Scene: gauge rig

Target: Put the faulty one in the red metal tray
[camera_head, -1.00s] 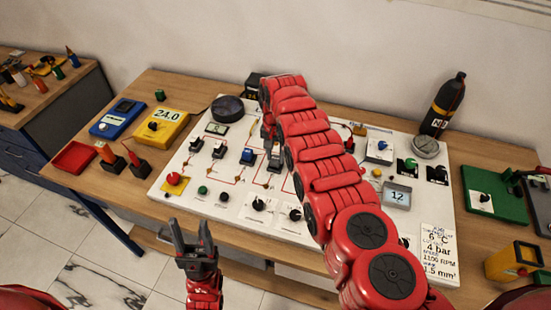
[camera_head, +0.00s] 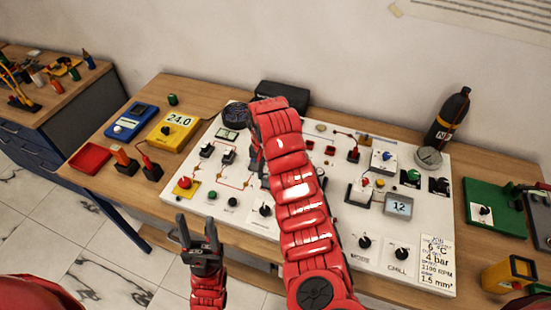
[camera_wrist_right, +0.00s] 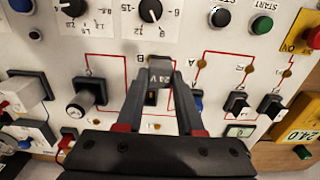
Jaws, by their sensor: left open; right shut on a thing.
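The red tray (camera_head: 90,158) lies on the left part of the bench in the head view. In the right wrist view my right gripper (camera_wrist_right: 160,68) is shut on a small dark block labelled 24 V (camera_wrist_right: 160,76), at the white panel (camera_wrist_right: 195,40). I cannot tell whether the block is seated or lifted clear. In the head view my right arm covers most of this spot. My left gripper (camera_head: 197,232) is open and empty, in front of the bench's front edge. Nothing visible marks which part is faulty.
A yellow meter (camera_head: 174,130) reading 24.0 and a blue meter (camera_head: 131,121) stand behind the tray. A black bottle (camera_head: 447,120) stands at the back right. A green board (camera_head: 492,205) lies at the right.

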